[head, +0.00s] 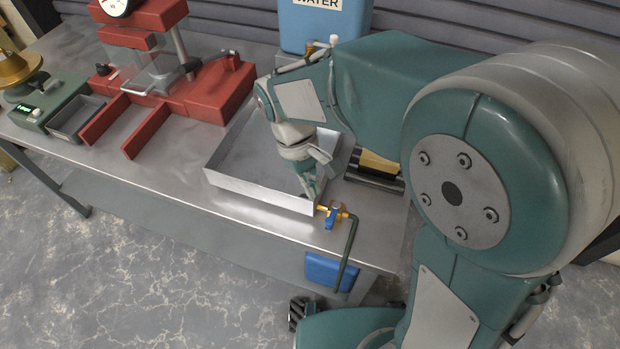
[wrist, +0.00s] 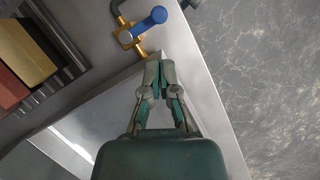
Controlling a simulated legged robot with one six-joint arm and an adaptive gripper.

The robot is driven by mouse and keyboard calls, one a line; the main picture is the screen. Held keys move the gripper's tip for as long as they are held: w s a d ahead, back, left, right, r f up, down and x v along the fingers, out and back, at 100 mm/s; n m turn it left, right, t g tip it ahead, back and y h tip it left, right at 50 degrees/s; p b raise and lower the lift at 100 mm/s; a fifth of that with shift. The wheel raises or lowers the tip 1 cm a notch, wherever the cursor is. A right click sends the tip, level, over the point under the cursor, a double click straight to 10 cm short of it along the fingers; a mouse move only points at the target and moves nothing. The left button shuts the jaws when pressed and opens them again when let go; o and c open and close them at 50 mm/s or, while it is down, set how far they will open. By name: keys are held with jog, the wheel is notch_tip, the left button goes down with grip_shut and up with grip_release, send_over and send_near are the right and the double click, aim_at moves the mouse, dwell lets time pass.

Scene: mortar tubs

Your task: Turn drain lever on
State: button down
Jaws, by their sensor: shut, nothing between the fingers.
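The drain lever (head: 331,218) is a small blue handle on a brass valve (head: 322,209) at the near right corner of a grey metal tray. In the wrist view the blue lever (wrist: 150,20) lies at a slant, with its rounded end at the upper right, beside the brass valve body (wrist: 125,37). My gripper (head: 311,196) is shut and empty, over the tray's corner just behind the valve. In the wrist view my gripper (wrist: 158,66) points toward the lever, with a visible gap between fingertips and lever.
The shallow tray (head: 262,194) stands on a metal bench. A dark green drain pipe (head: 350,255) bends down from the valve past the bench edge toward a blue bucket (head: 330,272). Bricks (head: 380,162) lie right of the tray; a red press (head: 215,90) stands left. A blue water tank (head: 318,25) stands behind.

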aim_at(333, 213)
jog(key=x, duration=0.6)
jog(key=shift+a, duration=0.15)
jog(key=shift+n, duration=0.3)
